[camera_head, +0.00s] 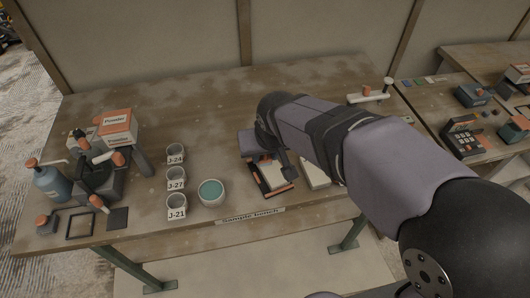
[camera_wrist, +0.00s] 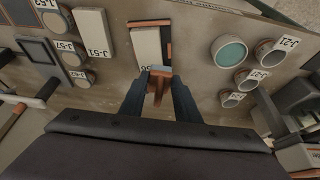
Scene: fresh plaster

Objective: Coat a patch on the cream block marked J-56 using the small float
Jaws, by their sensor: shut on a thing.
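The cream block whose label reads partly as 56 (camera_wrist: 147,42) lies in a dark, orange-edged holder (camera_wrist: 150,23) in the wrist view. In the head view this block (camera_head: 272,172) is partly hidden by my arm. My gripper (camera_wrist: 160,88) is shut on the small float (camera_wrist: 158,92), whose orange-brown handle shows between the fingers. The float is over the labelled end of the block; I cannot tell whether it touches. A round cup of teal plaster (camera_head: 211,190) stands left of the block in the head view. I see no teal on the visible part of the block.
Cups J-24 (camera_head: 175,152), J-27 (camera_head: 176,176) and J-21 (camera_head: 176,205) stand left of the teal cup. A second cream block, J-51 (camera_wrist: 94,38), lies beside the holder. Bottles and a powder box (camera_head: 117,125) crowd the bench's left end. The back middle is clear.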

